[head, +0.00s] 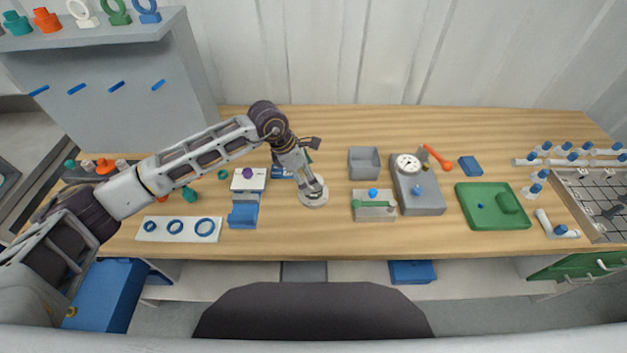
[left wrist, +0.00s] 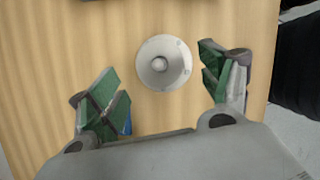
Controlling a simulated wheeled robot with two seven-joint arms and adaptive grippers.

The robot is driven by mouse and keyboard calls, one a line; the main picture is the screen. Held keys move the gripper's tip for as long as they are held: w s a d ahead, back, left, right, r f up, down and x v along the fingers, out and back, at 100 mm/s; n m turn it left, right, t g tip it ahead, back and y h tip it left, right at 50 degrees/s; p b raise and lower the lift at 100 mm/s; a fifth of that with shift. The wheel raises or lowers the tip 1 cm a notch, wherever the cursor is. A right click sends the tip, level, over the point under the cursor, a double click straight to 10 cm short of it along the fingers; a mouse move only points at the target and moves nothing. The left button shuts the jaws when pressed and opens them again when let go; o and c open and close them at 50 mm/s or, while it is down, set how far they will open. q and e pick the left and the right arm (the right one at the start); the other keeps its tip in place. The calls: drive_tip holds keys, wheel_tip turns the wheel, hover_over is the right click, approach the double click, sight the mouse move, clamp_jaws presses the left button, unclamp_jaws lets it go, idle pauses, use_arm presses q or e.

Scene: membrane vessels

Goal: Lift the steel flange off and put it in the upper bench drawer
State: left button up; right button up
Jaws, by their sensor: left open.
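The steel flange (head: 313,200) is a pale round disc with a raised middle, sitting on the wooden bench left of centre in the head view. In the left wrist view the flange (left wrist: 150,77) shows from above with a central knob and small holes in its rim. My left gripper (head: 314,188) is over it, pointing down and partly hiding it. At the lower right, a green drawer front (head: 576,267) with pale handles shows below the bench top.
A grey open box (head: 364,163), a gauge block (head: 418,196) and a green tray (head: 492,206) stand right of the flange. A blue stand (head: 243,214) and a white ring plate (head: 179,229) are left. Bare wood lies along the back.

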use_arm(q)
drive_tip(key=shift+x, duration=1.2)
drive_tip(key=c, duration=1.2)
drive_tip(key=shift+w+r, duration=0.1)
drive_tip(key=shift+r, duration=0.05)
drive_tip(key=shift+c, duration=0.2)
wheel_tip(320, 180, up, 10)
drive_tip(key=b, duration=0.1)
drive_tip(key=shift+b, duration=0.35)
drive_tip(key=shift+r, duration=0.1)
drive_tip(key=shift+r, duration=1.3)
